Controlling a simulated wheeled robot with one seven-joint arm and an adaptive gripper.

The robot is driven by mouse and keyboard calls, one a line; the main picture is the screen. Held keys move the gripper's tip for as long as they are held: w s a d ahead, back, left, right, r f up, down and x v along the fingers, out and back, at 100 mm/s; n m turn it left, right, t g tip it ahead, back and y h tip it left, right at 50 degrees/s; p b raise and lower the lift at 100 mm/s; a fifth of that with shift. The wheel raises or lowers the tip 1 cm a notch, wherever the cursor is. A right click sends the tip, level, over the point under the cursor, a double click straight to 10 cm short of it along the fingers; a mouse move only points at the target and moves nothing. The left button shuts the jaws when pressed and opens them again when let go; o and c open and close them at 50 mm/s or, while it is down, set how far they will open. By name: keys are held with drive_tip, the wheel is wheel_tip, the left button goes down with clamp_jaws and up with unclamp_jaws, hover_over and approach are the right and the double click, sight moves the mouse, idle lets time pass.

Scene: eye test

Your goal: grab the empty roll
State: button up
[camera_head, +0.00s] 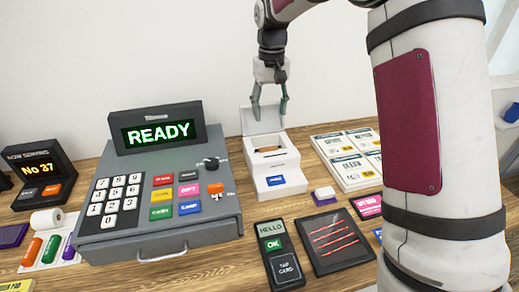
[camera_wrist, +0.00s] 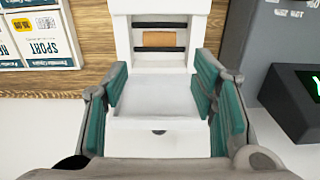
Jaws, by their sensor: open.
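The empty roll, a small brown cylinder (camera_head: 269,149), lies in the open bay of a white printer (camera_head: 285,163). The wrist view shows the brown roll (camera_wrist: 158,40) near the top, between two dark bars. The printer's raised lid (camera_wrist: 155,103) fills the middle of that view. My gripper (camera_head: 269,113) is above the printer, near the upright lid, with its fingers spread and pointing down. In the wrist view my gripper (camera_wrist: 161,88) has teal pads apart on either side of the lid, with nothing held. The roll is apart from the fingers.
A grey cash register (camera_head: 160,185) stands left of the printer. A rack of white cards (camera_head: 349,158) is to its right. A card terminal (camera_head: 278,255) and a dark tray (camera_head: 334,240) lie in front. A white paper roll (camera_head: 47,219) is at far left.

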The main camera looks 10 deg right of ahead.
sight(269, 148)
wheel_tip(269, 148, down, 13)
drive_tip(key=shift+f+p, duration=0.1)
drive_tip(key=shift+p, duration=0.9)
drive_tip(key=c, duration=0.4)
